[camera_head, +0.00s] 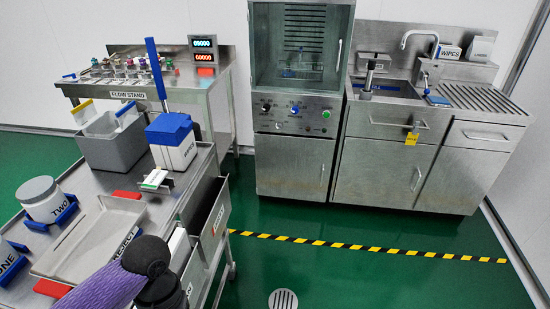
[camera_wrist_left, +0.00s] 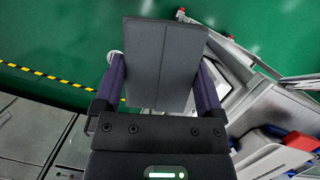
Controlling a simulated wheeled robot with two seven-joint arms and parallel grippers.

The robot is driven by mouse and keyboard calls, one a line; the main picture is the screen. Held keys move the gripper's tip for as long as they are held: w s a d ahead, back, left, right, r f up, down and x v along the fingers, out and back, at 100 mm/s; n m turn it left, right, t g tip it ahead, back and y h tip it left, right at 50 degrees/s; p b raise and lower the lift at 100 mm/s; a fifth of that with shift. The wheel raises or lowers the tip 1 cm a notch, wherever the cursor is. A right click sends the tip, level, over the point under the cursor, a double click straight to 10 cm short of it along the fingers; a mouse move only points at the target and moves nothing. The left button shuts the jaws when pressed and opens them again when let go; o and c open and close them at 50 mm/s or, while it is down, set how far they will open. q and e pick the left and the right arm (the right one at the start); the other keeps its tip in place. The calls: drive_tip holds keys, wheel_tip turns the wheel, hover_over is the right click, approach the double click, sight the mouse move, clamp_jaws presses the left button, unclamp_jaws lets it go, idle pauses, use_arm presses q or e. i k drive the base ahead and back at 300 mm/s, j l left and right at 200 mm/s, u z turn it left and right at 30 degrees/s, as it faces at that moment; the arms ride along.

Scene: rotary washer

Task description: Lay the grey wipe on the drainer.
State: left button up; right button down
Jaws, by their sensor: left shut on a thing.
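My left gripper (camera_wrist_left: 162,75) shows in the left wrist view with its two purple fingers either side of a flat dark grey sheet, which looks like the grey wipe (camera_wrist_left: 165,45). The gripper is shut on it, and the wipe stretches out beyond the fingertips, over the floor. In the head view I see a purple arm at the bottom left, but neither the fingers nor the wipe can be made out. The drainer (camera_head: 482,97) is the ribbed steel surface right of the sink, at the far right, well away from the arm. My right gripper is not in view.
The sink (camera_head: 385,91) has a tap and a blue item on its right rim. A WIPES box (camera_head: 447,52) stands on the back ledge. A steel washer (camera_head: 292,150) adjoins the sink unit. A loaded cart (camera_head: 80,180) stands at left; green floor lies open between.

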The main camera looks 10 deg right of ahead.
sight(462, 97)
drive_tip(key=i+l+z, duration=0.3)
drive_tip(key=l+z, duration=0.15)
drive_tip(key=i+l+z, duration=0.65)
drive_tip(key=i+z, duration=0.2)
drive_tip(key=i+l+z, duration=0.1)
drive_tip(key=i+z, duration=0.3)
drive_tip(key=i, duration=0.85)
drive_tip(key=i+l, duration=0.1)
drive_tip(key=i, duration=0.75)
drive_tip(key=i+u, duration=0.1)
drive_tip(key=i, duration=0.75)
